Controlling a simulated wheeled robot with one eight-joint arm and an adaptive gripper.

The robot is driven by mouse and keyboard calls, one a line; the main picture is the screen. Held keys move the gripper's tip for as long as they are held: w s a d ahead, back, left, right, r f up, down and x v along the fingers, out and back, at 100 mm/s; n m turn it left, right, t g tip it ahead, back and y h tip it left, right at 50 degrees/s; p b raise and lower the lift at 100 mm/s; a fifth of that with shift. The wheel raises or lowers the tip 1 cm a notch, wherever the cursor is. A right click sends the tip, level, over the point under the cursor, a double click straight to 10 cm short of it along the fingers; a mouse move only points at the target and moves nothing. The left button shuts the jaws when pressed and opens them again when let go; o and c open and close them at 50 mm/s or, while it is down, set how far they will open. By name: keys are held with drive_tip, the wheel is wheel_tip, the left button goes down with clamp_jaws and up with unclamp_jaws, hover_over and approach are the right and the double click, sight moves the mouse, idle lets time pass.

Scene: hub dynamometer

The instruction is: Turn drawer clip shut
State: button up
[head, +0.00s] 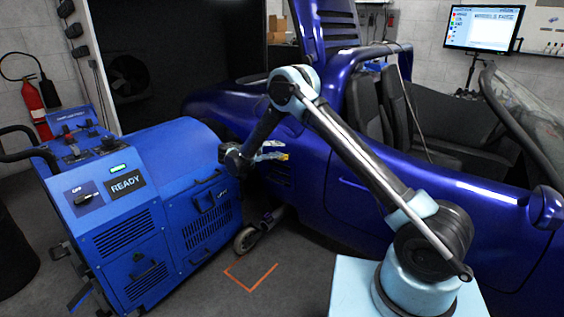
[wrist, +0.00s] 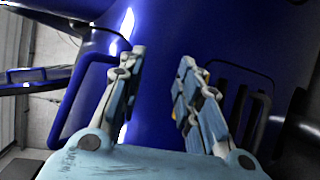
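The blue machine cabinet (head: 130,215) with a READY panel stands at the left in the head view. Its lower front has a drawer with a small dark latch (head: 138,257), which may be the drawer clip; I cannot tell whether it is turned open or shut. My gripper (head: 275,153) is up beside the blue car, to the right of the cabinet and well apart from the latch. In the wrist view my gripper (wrist: 161,60) has its two fingers spread, with nothing between them. Blue bodywork fills the space beyond. No clip can be made out in the wrist view.
The blue car (head: 310,185) stands close behind my arm. A caster wheel (head: 246,240) is on the floor by the cabinet's right side. Orange floor marks (head: 250,284) lie on clear floor in front. A fire extinguisher (head: 32,108) hangs at the far left.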

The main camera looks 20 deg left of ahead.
sight(282, 159)
drive_tip(key=s+a+f+t+h, duration=0.1)
drive_tip(key=s+a+f, duration=0.2)
drive_tip(key=f, duration=0.3)
drive_tip(key=shift+m, duration=0.4)
drive_tip(key=shift+x, duration=3.75)
drive_tip(key=shift+w+a, duration=0.2)
clamp_jaws()
drive_tip(key=shift+w+d, duration=0.1)
